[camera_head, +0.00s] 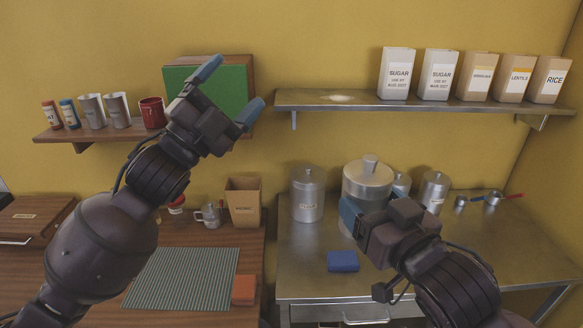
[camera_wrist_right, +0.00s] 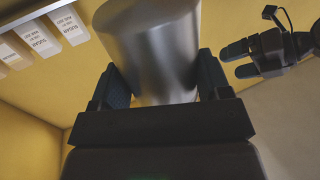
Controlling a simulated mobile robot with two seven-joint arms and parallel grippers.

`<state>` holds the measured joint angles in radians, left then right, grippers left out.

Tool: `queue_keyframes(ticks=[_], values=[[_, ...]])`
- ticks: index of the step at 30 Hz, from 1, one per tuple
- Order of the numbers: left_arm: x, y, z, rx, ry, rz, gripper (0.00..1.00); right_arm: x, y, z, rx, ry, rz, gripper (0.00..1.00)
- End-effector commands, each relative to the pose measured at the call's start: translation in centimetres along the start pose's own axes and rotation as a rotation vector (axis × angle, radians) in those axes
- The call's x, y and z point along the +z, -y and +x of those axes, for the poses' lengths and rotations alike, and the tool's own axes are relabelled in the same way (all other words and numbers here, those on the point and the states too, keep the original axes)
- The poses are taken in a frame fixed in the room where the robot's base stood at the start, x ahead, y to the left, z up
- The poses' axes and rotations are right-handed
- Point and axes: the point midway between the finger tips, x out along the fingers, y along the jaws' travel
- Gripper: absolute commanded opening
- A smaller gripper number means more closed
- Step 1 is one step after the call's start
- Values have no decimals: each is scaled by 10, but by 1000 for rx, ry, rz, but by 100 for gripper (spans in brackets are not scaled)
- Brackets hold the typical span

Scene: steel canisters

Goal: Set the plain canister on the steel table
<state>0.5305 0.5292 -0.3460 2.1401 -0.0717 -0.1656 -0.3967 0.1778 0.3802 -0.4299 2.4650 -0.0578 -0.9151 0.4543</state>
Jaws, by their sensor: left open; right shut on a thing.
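The plain canister (camera_head: 368,182) is silver metal with a knobbed lid and shows no label on its visible side. My right gripper (camera_head: 362,207) is shut on it, in front of the other canisters. In the right wrist view its smooth metal body (camera_wrist_right: 150,55) is between the two fingers. The gripper hides its lower part in the head view, so I cannot tell whether its base touches the steel table (camera_head: 300,262). My left gripper (camera_head: 230,92) is open and empty, raised in front of the green board.
On the steel table stand a labelled canister (camera_head: 307,198) at left, a small canister (camera_head: 401,184) and another labelled canister (camera_head: 434,190) behind. A blue cloth (camera_head: 343,261) lies near the front. Small pans (camera_head: 493,198) sit at right. A shelf (camera_head: 340,102) hangs above.

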Motion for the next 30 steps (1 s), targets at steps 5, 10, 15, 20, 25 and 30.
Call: queue_keyframes(ticks=[5, 10, 15, 20, 25, 30], values=[[-9, -9, 9, 111, 105, -331, 84, -1, 0, 0, 0, -2, 0, 39], [-26, -26, 10, 261, 206, -622, 84, -1, 0, 0, 0, -2, 0, 39], [-52, -48, 2, 452, 314, -871, 84, -1, 0, 0, 0, -2, 0, 39], [-82, -68, -15, 657, 421, -1051, 84, -1, 0, 0, 0, -2, 0, 39], [-108, -80, -36, 842, 521, -1157, 84, -1, 0, 0, 0, -2, 0, 39], [-122, -86, -49, 943, 580, -1196, 84, -1, 0, 0, 0, -2, 0, 39]])
